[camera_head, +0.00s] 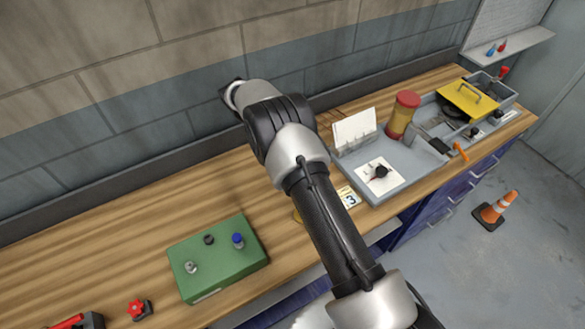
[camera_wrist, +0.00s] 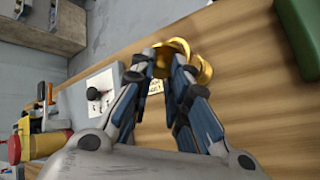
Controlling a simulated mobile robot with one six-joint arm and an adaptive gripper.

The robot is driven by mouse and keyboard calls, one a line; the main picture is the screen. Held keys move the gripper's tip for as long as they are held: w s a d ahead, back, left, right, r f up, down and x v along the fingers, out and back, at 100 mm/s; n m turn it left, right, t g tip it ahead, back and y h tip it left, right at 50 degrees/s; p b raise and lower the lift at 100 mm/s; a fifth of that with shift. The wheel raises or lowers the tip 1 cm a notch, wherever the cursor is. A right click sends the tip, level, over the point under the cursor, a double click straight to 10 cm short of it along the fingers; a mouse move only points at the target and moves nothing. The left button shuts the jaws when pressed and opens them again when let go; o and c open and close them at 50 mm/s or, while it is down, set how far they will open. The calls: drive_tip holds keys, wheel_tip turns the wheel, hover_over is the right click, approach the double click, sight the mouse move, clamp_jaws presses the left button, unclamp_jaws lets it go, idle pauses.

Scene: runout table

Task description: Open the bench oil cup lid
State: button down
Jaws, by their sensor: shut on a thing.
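The brass bench oil cup (camera_wrist: 203,68) shows in the wrist view just beyond my fingertips, on the wooden bench. A round brass part, which looks like its lid (camera_wrist: 178,46), sits at and between the fingertips. My gripper (camera_wrist: 160,65) is shut on this part. The fingers hide some of the cup, and I cannot tell how far the lid is tilted.
A green block (camera_head: 217,262) with small fittings stands left of my arm. A grey tray (camera_head: 405,172) with a white card and a red-and-yellow canister (camera_head: 402,115) lies to the right. A numbered label (camera_head: 348,197) lies near the cup. Bare wood (camera_head: 110,240) is at left.

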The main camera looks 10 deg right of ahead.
drive_tip(key=shift+f, duration=0.15)
drive_tip(key=c, duration=1.5)
unclamp_jaws()
wheel_tip(320, 180, up, 10)
drive_tip(key=shift+r, duration=0.1)
